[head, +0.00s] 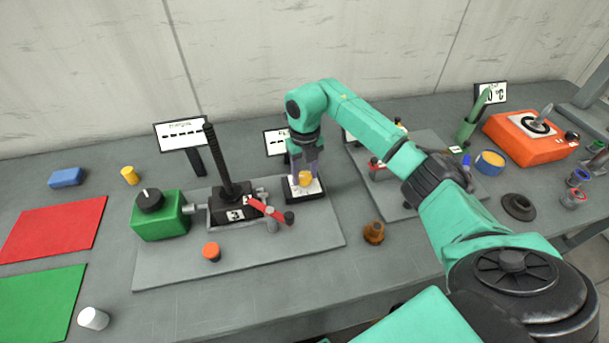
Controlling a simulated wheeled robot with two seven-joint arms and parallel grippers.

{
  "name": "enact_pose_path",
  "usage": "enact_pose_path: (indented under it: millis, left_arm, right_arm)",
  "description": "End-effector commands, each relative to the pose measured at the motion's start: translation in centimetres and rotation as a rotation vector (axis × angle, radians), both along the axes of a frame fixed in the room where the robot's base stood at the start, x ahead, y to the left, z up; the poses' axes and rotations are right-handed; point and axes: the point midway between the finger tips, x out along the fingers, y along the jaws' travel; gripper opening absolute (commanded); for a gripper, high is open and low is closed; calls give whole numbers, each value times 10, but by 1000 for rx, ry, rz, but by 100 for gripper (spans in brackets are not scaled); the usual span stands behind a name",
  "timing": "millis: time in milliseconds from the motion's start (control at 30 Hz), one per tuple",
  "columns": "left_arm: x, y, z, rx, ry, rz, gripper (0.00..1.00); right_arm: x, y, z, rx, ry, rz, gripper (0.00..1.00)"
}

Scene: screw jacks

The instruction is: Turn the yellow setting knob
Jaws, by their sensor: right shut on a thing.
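The yellow setting knob (306,180) sits on a small black-edged block with a white top (313,190), at the back right of the left grey plate. My right gripper (305,177) comes down on it from above, its fingers on either side of the knob and shut on it. The fingers hide part of the knob. My left gripper does not show.
On the same plate (180,273) stand a green box (158,218) with a black knob, a screw jack (233,205) with a tall black spindle and red handle, and an orange knob (211,252). A brown part (374,232) lies to the right. Sign boards stand behind.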

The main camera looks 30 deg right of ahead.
Motion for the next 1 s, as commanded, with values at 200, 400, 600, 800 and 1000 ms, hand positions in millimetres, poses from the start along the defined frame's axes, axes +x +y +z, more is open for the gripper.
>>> enact_pose_path:
  millis: [200, 400, 600, 800, 1000]
  left_arm:
    - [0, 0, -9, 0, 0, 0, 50]
    - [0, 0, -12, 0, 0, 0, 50]
    - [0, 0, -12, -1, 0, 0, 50]
    - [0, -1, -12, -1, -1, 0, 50]
    - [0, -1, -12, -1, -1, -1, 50]
  right_arm:
    - [1, -1, 1, 0, -4, 133, 0]
    - [1, -1, 1, 1, -5, 210, 0]
    - [1, -1, 2, 2, -5, 238, 0]
    - [1, -1, 3, 2, -6, 240, 0]
    - [1, -1, 3, 2, -6, 239, 81]
